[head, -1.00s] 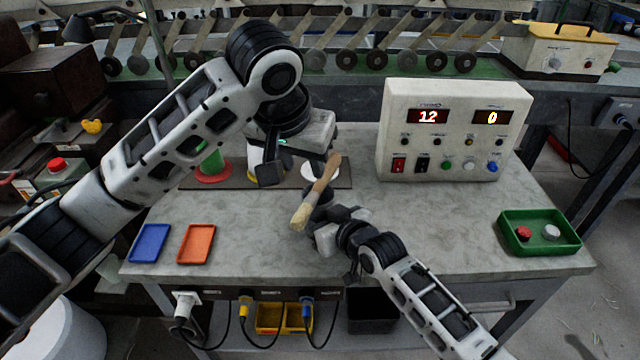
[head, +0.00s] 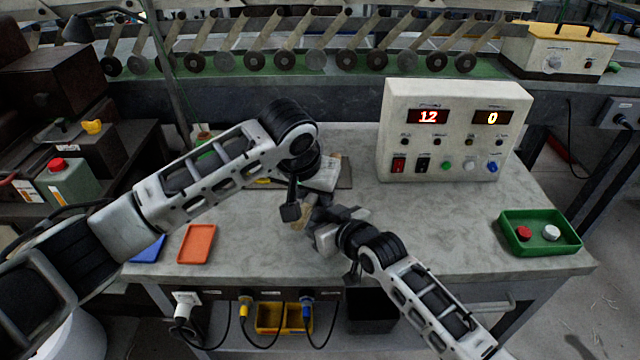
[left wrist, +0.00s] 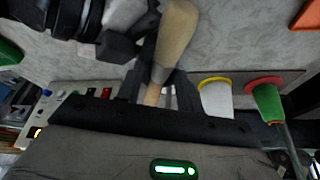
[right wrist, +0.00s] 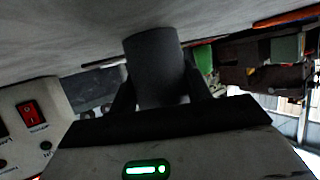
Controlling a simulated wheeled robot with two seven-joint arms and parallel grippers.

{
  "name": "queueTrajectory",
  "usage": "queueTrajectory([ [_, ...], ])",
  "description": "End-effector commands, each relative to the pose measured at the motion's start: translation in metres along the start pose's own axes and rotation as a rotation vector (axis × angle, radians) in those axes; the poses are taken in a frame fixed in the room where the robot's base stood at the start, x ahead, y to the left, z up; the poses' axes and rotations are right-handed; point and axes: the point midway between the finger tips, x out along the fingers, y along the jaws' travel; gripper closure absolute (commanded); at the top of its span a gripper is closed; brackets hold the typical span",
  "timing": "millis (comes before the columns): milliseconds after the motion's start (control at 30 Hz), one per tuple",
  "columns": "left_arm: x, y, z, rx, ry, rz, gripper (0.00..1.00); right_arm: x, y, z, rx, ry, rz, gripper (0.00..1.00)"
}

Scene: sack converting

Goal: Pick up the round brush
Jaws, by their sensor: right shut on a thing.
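The round brush has a wooden handle and pale tan bristles. In the head view only a small tan part of the brush (head: 299,217) shows between the two grippers. In the left wrist view the brush (left wrist: 176,38) runs from the jaws towards the top, bristles away from me. My left gripper (head: 303,206) is open, its fingers (left wrist: 160,90) on either side of the handle. My right gripper (head: 325,222) is close beside it. In the right wrist view its jaws are shut on a dark cylinder (right wrist: 155,62). The rest of the brush is hidden.
A control box (head: 455,130) stands at the back right of the table. A green tray (head: 540,247) with red and white knobs is at the right. An orange tray (head: 197,243) and a blue tray (head: 147,249) lie at the left. The right-centre tabletop is clear.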

Motion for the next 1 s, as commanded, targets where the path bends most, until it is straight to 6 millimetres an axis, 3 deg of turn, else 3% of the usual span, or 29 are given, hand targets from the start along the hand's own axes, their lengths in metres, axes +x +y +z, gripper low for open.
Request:
queueTrajectory([
  [100, 0.0, 0.0, 0.0, 0.0, 0.0, 0.0, 0.64, 0.0, 0.0, 0.001, 0.001, -0.002, 0.0, 0.74],
  [233, 0.0, 0.0, 0.0, 0.0, -0.001, 0.0, 0.97, 0.0, 0.0, 0.001, 0.001, -0.002, 0.0, 0.74],
  [267, 0.0, 0.0, 0.0, 0.0, -0.001, 0.0, 0.99, 0.0, 0.0, 0.001, 0.001, -0.002, 0.0, 0.74],
  [633, -0.009, 0.0, -0.004, 0.0, 0.002, 0.001, 1.0, 0.0, 0.0, 0.001, 0.001, -0.002, 0.0, 0.74],
  [1000, -0.075, 0.0, -0.031, 0.0, 0.004, 0.001, 1.0, 0.0, 0.0, 0.001, 0.001, -0.002, 0.0, 0.74],
])
